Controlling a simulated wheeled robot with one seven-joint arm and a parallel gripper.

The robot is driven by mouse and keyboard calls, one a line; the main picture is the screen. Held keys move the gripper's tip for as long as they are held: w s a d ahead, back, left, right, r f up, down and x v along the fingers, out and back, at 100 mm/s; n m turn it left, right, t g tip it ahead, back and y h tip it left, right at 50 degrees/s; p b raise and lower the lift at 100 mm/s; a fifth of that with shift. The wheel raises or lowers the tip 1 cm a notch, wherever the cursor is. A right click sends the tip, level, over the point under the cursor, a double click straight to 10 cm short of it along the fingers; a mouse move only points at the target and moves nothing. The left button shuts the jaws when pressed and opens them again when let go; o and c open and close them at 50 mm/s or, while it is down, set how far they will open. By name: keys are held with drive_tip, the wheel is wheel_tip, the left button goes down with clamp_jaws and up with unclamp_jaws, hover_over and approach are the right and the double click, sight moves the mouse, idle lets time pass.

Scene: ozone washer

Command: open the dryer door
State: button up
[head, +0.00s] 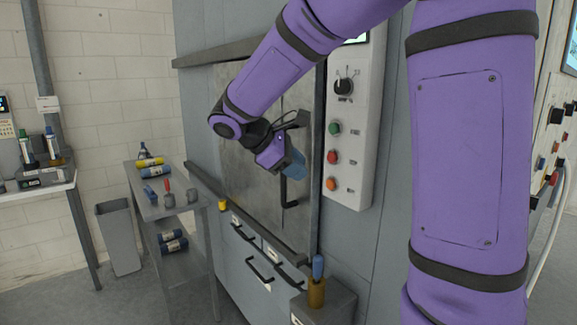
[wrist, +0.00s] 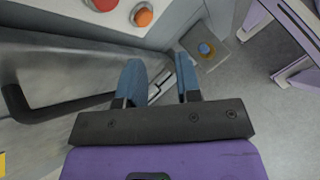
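The dryer door looks to be the large grey metal panel (head: 240,165) on the machine, and it appears shut. Its black handle (head: 289,192) is a vertical bar near the right edge, partly hidden by my gripper. My gripper (head: 297,163) is in front of the door, by the handle's upper part. In the wrist view my gripper (wrist: 158,65) has its two blue fingers apart with nothing between them. The handle (wrist: 50,110) lies to the left of the fingers there, outside them.
A control panel (head: 347,130) with a knob and coloured buttons is right of the door. Drawers with black handles (head: 260,270) are below. A cup with a blue-handled tool (head: 316,290) stands low at right. A metal cart (head: 150,212) with bottles is left.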

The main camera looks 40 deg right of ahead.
drive_tip(key=w+a+f+n+h, duration=0.1)
drive_tip(key=w+f+n+h, duration=0.25)
drive_tip(key=w, duration=0.45)
drive_tip(key=w+a+f+n+h, duration=0.25)
drive_tip(key=w+h, duration=0.25)
drive_tip(key=w, duration=0.3)
drive_tip(key=s+d, duration=0.1)
drive_tip(key=d, duration=1)
drive_tip(key=shift+s+d+r, duration=0.25)
drive_tip(key=shift+s+r, duration=0.1)
drive_tip(key=shift+r, duration=0.05)
clamp_jaws()
